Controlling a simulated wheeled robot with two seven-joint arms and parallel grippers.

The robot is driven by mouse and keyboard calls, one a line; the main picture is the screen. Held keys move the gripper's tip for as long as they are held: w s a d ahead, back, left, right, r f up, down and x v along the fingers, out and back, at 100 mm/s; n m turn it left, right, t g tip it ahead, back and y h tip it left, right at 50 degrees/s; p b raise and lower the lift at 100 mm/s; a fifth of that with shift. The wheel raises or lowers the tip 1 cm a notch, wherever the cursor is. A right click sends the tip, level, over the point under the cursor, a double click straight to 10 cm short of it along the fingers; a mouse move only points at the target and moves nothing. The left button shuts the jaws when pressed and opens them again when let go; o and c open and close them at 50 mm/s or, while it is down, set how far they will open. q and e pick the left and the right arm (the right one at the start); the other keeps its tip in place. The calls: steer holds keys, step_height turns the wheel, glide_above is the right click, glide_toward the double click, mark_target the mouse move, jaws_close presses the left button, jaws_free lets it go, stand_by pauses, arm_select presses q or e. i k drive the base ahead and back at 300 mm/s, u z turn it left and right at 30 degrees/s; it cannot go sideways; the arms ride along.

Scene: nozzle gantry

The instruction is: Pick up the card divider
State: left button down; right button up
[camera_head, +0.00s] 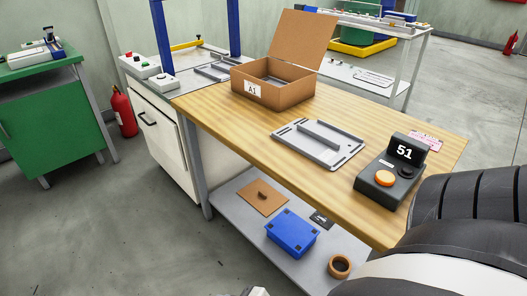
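A flat brown card piece (256,203), which looks like the card divider, lies on the grey lower shelf (228,205) under the wooden table. It has a small dark brown raised bit or slot near its middle; I cannot tell which. No gripper is near it. A black and white part of my own arm fills the lower right corner, and its gripper is out of view. A small pale bit shows at the bottom edge, too little to identify. Neither gripper can be made out.
The wooden table (360,120) holds an open cardboard box (290,95) labelled A1, a grey tray (345,155) and a black device (385,188) reading 51. On the shelf are a blue box (291,232), a small dark card (321,220) and a tape roll (340,266).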

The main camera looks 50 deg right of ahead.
mark_target(259, 195)
steer(key=i, duration=2.55)
steer(key=z, duration=2.05)
